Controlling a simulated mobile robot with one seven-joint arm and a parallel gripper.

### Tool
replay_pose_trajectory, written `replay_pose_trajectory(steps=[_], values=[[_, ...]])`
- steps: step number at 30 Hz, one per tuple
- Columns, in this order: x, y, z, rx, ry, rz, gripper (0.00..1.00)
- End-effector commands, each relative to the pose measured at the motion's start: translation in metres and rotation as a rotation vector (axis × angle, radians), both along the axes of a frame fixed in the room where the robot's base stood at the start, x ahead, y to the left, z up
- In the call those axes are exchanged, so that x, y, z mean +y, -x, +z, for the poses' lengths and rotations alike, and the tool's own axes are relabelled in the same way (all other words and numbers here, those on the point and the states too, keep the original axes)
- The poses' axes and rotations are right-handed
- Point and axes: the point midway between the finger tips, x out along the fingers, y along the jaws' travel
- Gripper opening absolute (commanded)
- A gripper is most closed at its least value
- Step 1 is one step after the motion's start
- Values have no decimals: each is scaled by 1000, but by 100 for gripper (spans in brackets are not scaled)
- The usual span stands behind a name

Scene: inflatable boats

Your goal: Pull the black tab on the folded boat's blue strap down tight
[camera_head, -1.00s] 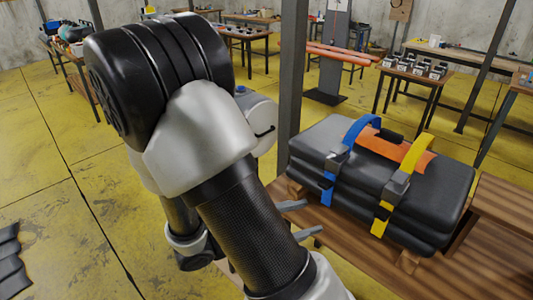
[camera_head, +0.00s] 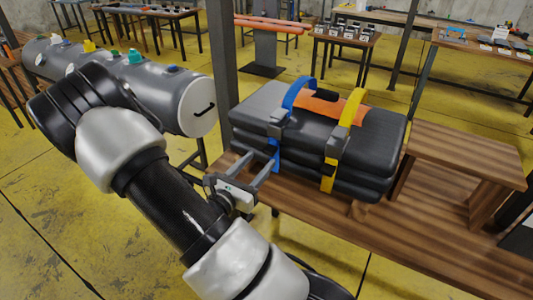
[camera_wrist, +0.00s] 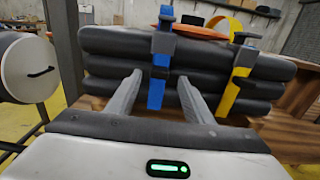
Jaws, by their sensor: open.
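The folded boat (camera_head: 355,135) is a dark grey stack of rolls on a wooden bench. Its blue strap (camera_head: 275,158) runs over the top and hangs down the front; it also shows in the wrist view (camera_wrist: 156,95). A dark buckle piece (camera_wrist: 164,43) sits on this strap at the boat's upper front edge. My gripper (camera_head: 262,160) is open and empty, low in front of the boat. In the wrist view its fingers (camera_wrist: 160,88) stand either side of the hanging blue strap, below the buckle, with no visible contact.
A yellow strap (camera_head: 329,172) hangs to the right of the blue one. An orange panel (camera_head: 325,106) lies on top of the boat. A grey post (camera_head: 222,70) stands close at left, beside a grey cylinder (camera_head: 180,95). The wooden bench (camera_head: 370,230) extends right to a raised step (camera_head: 465,150).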

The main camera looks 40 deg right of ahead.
Motion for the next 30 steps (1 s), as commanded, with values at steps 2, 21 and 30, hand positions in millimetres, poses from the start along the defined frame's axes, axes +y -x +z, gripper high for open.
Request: replay_pose_trajectory(steps=[2,21,30], values=[[-16,-6,0,-2,1,-3,47],[-50,-20,0,0,0,-1,45],[-49,-20,0,-1,0,-1,0]])
